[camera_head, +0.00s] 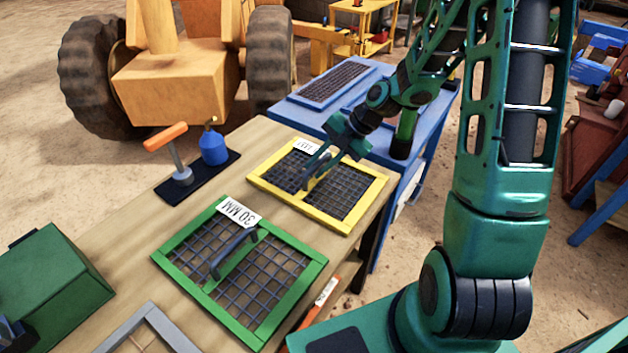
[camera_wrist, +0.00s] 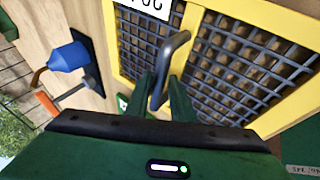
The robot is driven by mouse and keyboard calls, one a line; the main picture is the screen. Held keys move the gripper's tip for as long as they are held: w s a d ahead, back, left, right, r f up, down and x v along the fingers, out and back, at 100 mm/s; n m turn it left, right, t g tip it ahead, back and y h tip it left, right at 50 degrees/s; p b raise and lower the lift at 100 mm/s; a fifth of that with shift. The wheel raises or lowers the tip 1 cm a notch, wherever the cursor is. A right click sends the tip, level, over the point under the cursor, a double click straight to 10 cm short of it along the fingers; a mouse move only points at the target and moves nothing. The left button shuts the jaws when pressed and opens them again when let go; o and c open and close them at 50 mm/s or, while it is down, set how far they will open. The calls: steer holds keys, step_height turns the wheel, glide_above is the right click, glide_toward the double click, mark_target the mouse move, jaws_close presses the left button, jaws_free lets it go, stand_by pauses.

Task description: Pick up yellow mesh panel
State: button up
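The yellow mesh panel (camera_head: 352,218) has a yellow frame, dark mesh and a white label. It lies flat on the wooden table, at the side next to the blue table. Its dark bar handle (camera_wrist: 176,48) rises from the yellow crossbar and shows in the wrist view. My gripper (camera_head: 318,175) is over the middle of the panel. In the wrist view its two green fingers (camera_wrist: 163,90) stand close together on either side of the handle and appear shut on it. The fingers hide the lower part of the handle.
A green mesh panel (camera_head: 313,274) labelled 30 MM lies nearer on the wooden table (camera_head: 130,258). A blue bottle (camera_head: 214,147) and an orange-handled tool (camera_head: 167,137) stand on a dark mat. A blue table (camera_head: 290,112) with a dark mesh panel adjoins behind.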

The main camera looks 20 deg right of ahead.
steer(key=shift+c, duration=0.6)
jaws_close()
steer(key=shift+f, duration=0.1)
stand_by(0.8)
